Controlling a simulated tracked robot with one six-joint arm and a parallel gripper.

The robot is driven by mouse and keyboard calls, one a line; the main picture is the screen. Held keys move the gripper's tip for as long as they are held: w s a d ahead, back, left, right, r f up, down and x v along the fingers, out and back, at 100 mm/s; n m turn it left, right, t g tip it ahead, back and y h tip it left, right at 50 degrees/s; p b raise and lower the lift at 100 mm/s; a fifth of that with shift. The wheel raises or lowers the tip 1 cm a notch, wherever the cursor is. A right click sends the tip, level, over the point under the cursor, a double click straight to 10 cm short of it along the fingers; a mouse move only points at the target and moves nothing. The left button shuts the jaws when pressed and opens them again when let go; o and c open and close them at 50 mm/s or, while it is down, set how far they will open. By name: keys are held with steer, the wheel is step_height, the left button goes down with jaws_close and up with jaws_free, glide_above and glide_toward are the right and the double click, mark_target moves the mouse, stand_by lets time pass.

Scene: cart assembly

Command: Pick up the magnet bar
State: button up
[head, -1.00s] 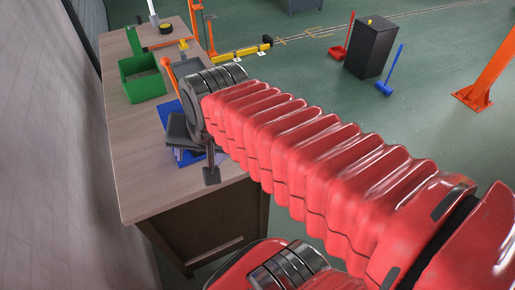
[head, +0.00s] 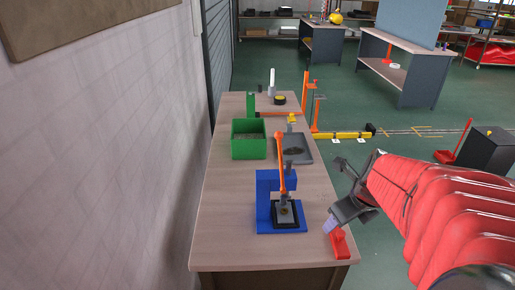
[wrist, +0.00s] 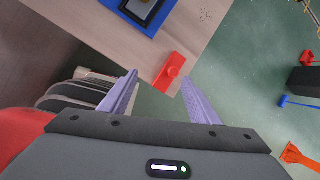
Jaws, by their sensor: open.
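A small red bar (head: 340,243), which looks like the magnet bar, lies at the near right corner of the wooden bench (head: 230,248). It also shows in the wrist view (wrist: 170,74), ahead of and between the finger lines. My gripper (head: 331,226) is just above and beside the red bar in the head view. Whether a finger touches the bar cannot be told.
A blue press (head: 268,195) with an orange lever stands left of the bar. A green bin (head: 249,140) and a grey tray (head: 297,149) are farther back. A wall borders the bench's left side.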

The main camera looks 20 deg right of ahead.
mark_target(342, 234)
steer(key=d+m, duration=0.1)
steer(key=m, duration=0.1)
steer(key=d+f+m, duration=0.1)
steer(key=d, duration=0.1)
steer(key=s+d+f+m, duration=0.1)
steer(key=m, duration=0.1)
steer(key=shift+d+m, duration=0.2)
steer(key=shift+m, duration=0.1)
steer(key=shift+x, duration=4.3)
steer(key=shift+x, duration=2.6)
steer(key=shift+s+a, duration=0.1)
steer(key=shift+s, duration=0.05)
steer(key=c, duration=1.3)
